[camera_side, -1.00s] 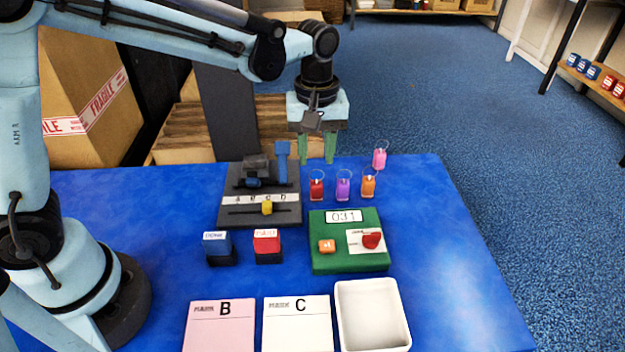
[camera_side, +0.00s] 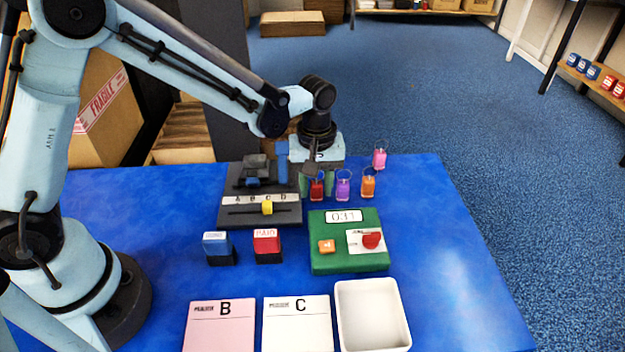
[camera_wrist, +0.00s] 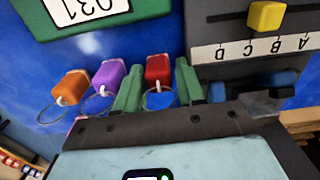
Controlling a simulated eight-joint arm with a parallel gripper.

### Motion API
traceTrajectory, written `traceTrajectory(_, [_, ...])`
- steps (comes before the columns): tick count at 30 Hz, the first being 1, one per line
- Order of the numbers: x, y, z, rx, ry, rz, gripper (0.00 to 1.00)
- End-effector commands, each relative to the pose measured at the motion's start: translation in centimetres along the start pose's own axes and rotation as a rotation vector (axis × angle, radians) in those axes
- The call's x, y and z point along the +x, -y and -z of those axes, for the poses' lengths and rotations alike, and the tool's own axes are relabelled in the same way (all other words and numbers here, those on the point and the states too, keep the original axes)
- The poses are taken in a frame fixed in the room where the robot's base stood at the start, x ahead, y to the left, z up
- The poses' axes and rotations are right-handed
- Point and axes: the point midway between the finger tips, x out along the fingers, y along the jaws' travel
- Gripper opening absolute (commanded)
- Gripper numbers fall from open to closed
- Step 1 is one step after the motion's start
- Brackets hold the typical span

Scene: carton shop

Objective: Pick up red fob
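The red fob (camera_side: 316,189) is a small block with a ring, standing at the left end of a row at the back of the blue table. It also shows in the wrist view (camera_wrist: 158,69). My gripper (camera_side: 317,183) is open, with its green fingers lowered on either side of the red fob. In the wrist view my gripper (camera_wrist: 158,83) has one finger left and one right of the fob, with gaps visible. I cannot tell whether either finger touches it.
A purple fob (camera_side: 343,189) stands close to the right finger, then an orange fob (camera_side: 368,187) and a pink fob (camera_side: 380,159). A dark slider fixture (camera_side: 232,212) is close on the left. A green scale (camera_side: 350,262) sits in front.

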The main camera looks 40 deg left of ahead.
Motion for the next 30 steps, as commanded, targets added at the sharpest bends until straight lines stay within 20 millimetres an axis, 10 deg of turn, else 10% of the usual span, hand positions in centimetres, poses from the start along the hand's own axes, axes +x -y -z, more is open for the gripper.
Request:
traceTrajectory(10, [-0.1,0.0,0.0,0.000,0.000,0.000,0.01])
traceTrajectory(30, [-4.1,0.0,0.0,0.000,0.000,0.000,0.00])
